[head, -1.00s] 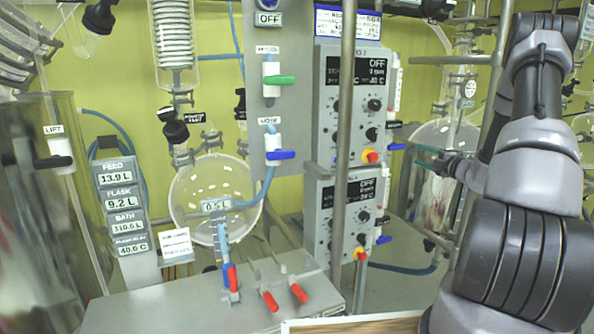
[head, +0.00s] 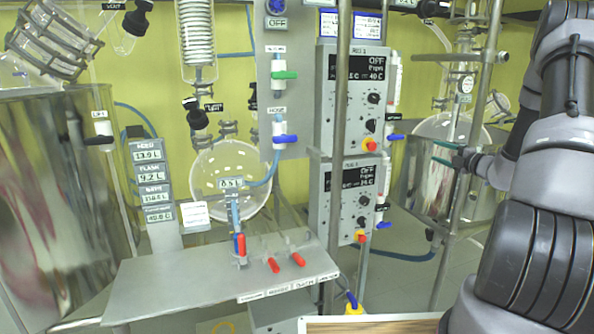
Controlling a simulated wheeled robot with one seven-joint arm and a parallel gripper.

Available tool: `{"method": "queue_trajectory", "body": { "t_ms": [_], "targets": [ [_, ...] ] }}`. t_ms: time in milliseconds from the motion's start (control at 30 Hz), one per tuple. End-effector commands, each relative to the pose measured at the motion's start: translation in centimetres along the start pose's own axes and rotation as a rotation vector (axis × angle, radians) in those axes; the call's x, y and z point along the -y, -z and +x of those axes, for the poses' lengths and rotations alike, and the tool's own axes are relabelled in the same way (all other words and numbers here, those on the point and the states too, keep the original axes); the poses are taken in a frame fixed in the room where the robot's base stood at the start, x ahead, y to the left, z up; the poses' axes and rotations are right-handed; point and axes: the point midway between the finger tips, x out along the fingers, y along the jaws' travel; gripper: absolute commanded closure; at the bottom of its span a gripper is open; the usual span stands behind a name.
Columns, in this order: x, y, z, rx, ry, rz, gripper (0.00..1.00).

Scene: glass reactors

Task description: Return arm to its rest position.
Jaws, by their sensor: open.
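My arm fills the right side of the head view, its grey links folded upright. My gripper (head: 447,155) points left from behind the arm, in front of the right-hand steel vessel. Its two thin teal-edged fingers are apart, with nothing seen between them. Part of the gripper's body is hidden by my arm.
A steel post (head: 475,130) stands close by the gripper, and the right vessel (head: 425,185) is behind it. Control boxes (head: 350,100) with knobs are at the centre. A metal shelf (head: 190,275) with red-handled valves is at lower left. A large steel vessel (head: 60,190) stands far left.

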Motion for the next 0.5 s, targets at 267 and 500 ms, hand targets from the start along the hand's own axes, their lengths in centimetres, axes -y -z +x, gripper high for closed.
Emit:
{"method": "queue_trajectory", "body": {
  "t_ms": [267, 500],
  "targets": [
    [-3.2, 3.9, 0.8, -0.119, 0.023, -0.173, 0.43],
    [-7.4, 10.3, 1.0, -0.306, 0.043, -0.456, 0.43]
  ]
}}
